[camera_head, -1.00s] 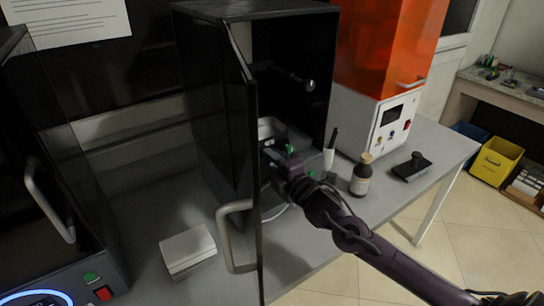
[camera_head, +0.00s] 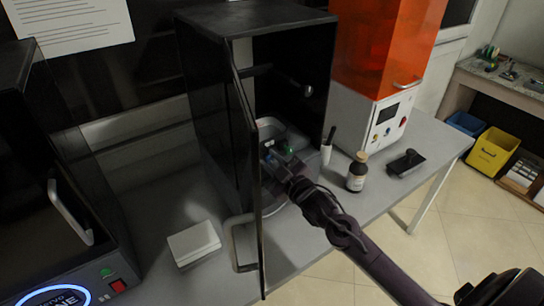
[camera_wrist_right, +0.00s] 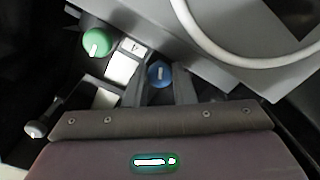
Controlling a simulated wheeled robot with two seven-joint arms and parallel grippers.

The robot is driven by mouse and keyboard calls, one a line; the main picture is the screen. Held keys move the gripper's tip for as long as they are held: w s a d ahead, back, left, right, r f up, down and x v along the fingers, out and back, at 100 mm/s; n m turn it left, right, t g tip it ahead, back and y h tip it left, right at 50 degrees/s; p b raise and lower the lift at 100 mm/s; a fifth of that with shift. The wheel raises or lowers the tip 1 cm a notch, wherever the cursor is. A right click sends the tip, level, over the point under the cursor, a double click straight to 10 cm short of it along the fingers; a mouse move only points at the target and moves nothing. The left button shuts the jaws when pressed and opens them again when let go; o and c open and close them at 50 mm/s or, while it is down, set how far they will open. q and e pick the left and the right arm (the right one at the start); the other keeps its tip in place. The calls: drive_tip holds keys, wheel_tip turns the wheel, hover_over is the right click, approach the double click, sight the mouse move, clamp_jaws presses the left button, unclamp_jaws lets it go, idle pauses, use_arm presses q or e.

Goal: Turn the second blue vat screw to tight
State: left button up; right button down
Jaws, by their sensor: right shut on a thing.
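The blue vat screw (camera_wrist_right: 159,74) is a small round knob with a pale slot mark, seen in the right wrist view. My right gripper (camera_wrist_right: 160,82) is shut on it, with one finger on each side. In the head view my right gripper (camera_head: 272,162) reaches into the open black cabinet (camera_head: 222,130) and hides most of the vat area. A green knob (camera_wrist_right: 97,42) with a white mark is apart from the fingers, to the upper left in the wrist view. My left gripper is not in view.
The open cabinet door (camera_head: 246,150) stands close to the left of my right gripper. A brown bottle (camera_head: 357,174), a black tool tray (camera_head: 408,163) and a white box (camera_head: 194,243) are on the grey table. An orange-hooded machine (camera_head: 385,45) stands right of the cabinet.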

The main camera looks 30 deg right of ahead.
drive_tip(key=shift+f+m+p, duration=0.1)
drive_tip(key=shift+m+p, duration=0.85)
drive_tip(key=shift+m, duration=1.05)
drive_tip(key=c, duration=1.2)
unclamp_jaws()
drive_tip(key=s+d+b, duration=0.1)
drive_tip(key=s, duration=0.6)
drive_tip(key=shift+s+b, duration=0.3)
drive_tip(key=shift+s, duration=0.1)
